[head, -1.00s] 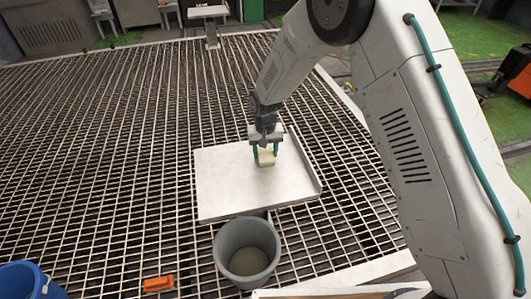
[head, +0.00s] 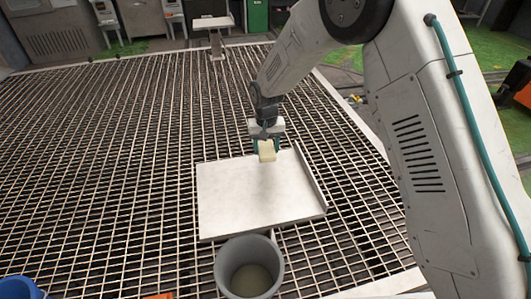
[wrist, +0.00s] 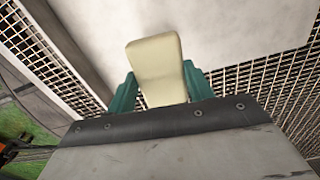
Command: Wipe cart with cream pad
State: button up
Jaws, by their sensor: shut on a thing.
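The cream pad (head: 267,151) is a small pale block in my gripper (head: 267,146). In the wrist view, the pad (wrist: 156,62) sits between the two green fingers of my gripper (wrist: 160,88). The cart (head: 250,198) is a flat, pale, square top with a raised lip on its right side. The pad is over or at the cart's far edge, near the right corner. The cart's surface also shows behind the pad in the wrist view (wrist: 240,28). I cannot tell whether the pad touches the cart.
A grey bucket (head: 248,244) with murky contents stands just in front of the cart. Part of a blue bucket (head: 20,289) shows at the lower left, and an orange object (head: 158,296) at the bottom edge. Open metal grating (head: 110,160) surrounds the cart.

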jog(key=shift+r, duration=1.5)
jog(key=shift+d, duration=0.1)
